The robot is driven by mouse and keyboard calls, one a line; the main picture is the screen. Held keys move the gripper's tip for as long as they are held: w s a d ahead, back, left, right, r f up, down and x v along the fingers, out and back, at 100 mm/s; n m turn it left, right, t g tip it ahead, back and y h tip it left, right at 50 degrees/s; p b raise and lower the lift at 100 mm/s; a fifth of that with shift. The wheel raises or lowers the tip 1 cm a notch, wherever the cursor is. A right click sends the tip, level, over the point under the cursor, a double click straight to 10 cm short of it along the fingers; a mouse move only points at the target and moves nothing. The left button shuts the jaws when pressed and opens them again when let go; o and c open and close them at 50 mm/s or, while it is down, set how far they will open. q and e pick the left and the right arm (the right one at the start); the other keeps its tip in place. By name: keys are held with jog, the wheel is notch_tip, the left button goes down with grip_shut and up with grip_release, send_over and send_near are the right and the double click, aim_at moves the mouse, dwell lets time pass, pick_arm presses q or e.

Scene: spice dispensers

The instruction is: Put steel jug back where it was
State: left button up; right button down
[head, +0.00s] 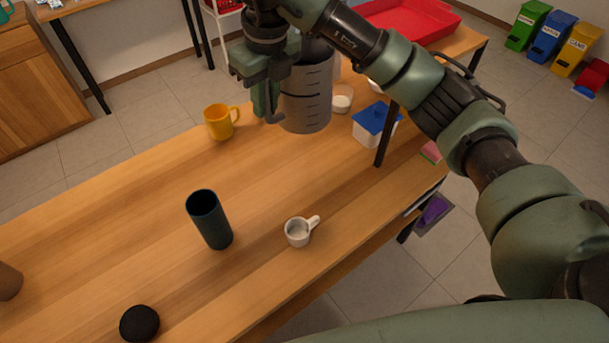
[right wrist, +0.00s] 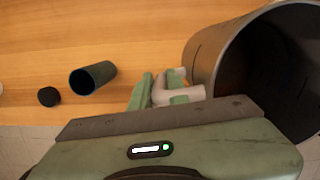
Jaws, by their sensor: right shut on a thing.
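The steel jug (head: 306,98) is a large grey cylinder with dark measuring marks, roughly upright over the far part of the wooden table. My right gripper (head: 268,98) is at its left side. In the right wrist view my right gripper (right wrist: 165,92) is shut on the pale handle of the jug (right wrist: 207,62), whose open mouth shows at the right. I cannot tell whether the base touches the table. My left gripper is not in view.
A yellow mug (head: 220,122) stands left of the jug, and a blue-lidded white container (head: 375,124) stands right. A dark cup (head: 209,220), white small cup (head: 298,232) and black round object (head: 139,323) are nearer. The table (head: 120,215) is bare between them.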

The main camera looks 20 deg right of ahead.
jog(key=shift+w+a+r+m, duration=0.1)
jog(key=shift+w+a+m, duration=0.15)
jog(key=shift+m, duration=0.45)
notch_tip(320, 180, down, 20)
jog(key=p, duration=0.3)
jog(key=shift+p, duration=0.35)
jog(key=c, duration=1.8)
grip_release()
jog(key=o, duration=0.4)
jog(key=shift+o, duration=0.2)
notch_tip(320, 180, up, 12)
jog(key=s+b, duration=0.2)
jog(key=b, duration=0.1)
jog(key=shift+d, duration=0.3)
